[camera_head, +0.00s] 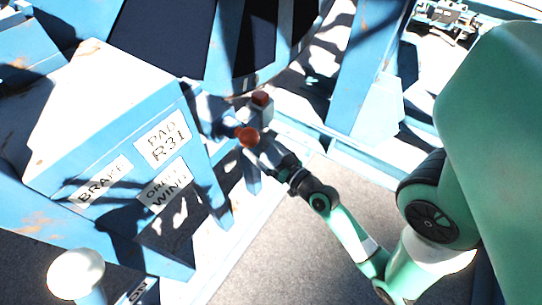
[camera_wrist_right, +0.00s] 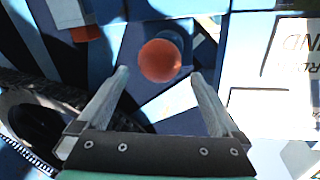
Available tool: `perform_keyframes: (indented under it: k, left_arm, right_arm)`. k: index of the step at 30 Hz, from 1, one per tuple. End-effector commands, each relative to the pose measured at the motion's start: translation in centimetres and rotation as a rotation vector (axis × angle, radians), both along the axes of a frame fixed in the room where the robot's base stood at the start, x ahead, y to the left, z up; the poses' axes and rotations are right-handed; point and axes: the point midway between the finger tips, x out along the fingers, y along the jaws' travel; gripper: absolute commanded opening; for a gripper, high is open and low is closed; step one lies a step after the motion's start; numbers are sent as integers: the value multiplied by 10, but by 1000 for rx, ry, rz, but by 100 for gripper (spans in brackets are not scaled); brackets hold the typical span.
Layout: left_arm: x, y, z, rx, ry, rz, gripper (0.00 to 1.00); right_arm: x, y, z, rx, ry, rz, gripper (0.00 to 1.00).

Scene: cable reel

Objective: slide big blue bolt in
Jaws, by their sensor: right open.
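A round orange-red knob (camera_head: 247,136) shows in the head view beside the blue frame, just ahead of my right gripper (camera_head: 262,148). In the right wrist view the knob (camera_wrist_right: 161,60) is on the end of a blue part, which I take to be the big blue bolt (camera_wrist_right: 175,37). My right gripper (camera_wrist_right: 160,74) is open, its two fingers to either side of the knob in that view. I cannot tell whether they touch it. The bolt's far end is hidden. My left gripper is not in view.
A red-topped grey block (camera_head: 261,98) stands close behind the knob. A blue housing with white labels (camera_head: 163,139) fills the left. Blue beams (camera_head: 365,85) stand to the right. Open grey floor (camera_head: 290,245) lies in front. A pale round-topped post (camera_head: 77,272) is at lower left.

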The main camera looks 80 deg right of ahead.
Motion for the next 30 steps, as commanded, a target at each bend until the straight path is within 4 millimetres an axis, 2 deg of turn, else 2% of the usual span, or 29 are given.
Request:
perform_keyframes:
  k: [1,4,9,26,29,30]
  left_arm:
    - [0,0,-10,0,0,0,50]
    - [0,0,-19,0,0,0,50]
    - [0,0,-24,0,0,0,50]
    - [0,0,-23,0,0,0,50]
    - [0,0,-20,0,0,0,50]
    - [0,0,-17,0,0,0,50]
  right_arm:
    - [-10,7,-6,2,1,-3,100]
    - [-24,19,-6,0,0,-3,100]
    - [-35,29,-1,-2,-1,-1,100]
    - [-36,29,0,-1,-1,1,100]
    - [-28,36,6,-7,-5,33,100]
    - [-18,39,15,-23,-21,59,100]
